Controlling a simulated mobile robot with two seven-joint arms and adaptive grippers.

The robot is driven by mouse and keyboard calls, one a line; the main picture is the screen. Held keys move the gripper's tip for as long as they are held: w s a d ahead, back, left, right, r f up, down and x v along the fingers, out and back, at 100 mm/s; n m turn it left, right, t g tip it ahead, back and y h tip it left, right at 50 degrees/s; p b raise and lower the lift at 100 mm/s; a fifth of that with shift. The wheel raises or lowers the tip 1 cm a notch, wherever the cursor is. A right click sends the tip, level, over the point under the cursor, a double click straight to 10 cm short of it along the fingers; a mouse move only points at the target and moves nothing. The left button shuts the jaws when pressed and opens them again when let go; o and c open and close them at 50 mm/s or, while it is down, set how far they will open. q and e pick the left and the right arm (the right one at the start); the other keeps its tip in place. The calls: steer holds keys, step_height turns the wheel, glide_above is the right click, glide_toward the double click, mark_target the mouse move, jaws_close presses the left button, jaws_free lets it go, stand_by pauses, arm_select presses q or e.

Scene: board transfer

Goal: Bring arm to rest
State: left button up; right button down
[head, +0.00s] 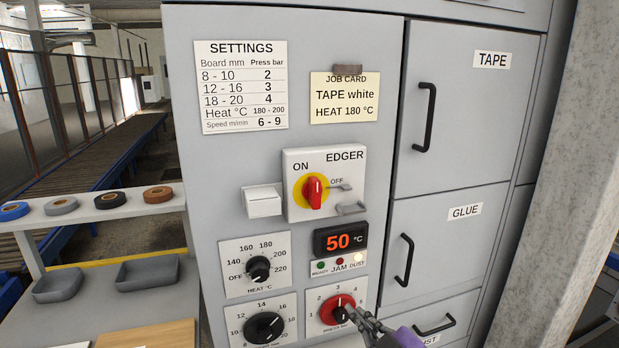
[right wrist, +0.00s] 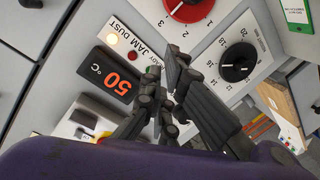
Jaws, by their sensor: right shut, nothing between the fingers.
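My right gripper (head: 358,312) is at the lower middle of the head view, in front of the red press knob (head: 337,310). Its fingers are shut with nothing between them. In the right wrist view the closed fingers (right wrist: 168,75) point at the panel, with the red press knob (right wrist: 188,5) beyond them at the top. I cannot tell whether the fingertips touch the knob. The knob's pale mark points up, near 3. My left gripper is in neither view.
The grey cabinet carries the EDGER switch (head: 314,190), a 50 °C display (head: 340,240) with a lit DUST lamp, the heat knob (head: 258,269) and a black thickness knob (head: 264,327). Handled drawers are at right. Tape rolls (head: 110,199) and grey trays (head: 147,273) stand at left.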

steer(key=s+d+f+m+g+h, duration=0.2)
steer(key=s+d+f+m, duration=0.15)
steer(key=s+f, duration=0.55)
steer(key=s+d+f+m+g+h, duration=0.1)
steer(key=s+d+f+m+h, duration=0.25)
steer(key=f, duration=1.05)
steer(key=s+f+m+g, duration=0.1)
steer(key=s+f, duration=0.3)
steer(key=s, duration=0.4)
steer(key=s+f+m+g, duration=0.2)
steer(key=s+f, duration=0.3)
steer(key=s, duration=0.4)
steer(key=shift+d+f+m, duration=0.15)
steer(key=shift+d+m, duration=0.15)
steer(key=shift+d, duration=0.1)
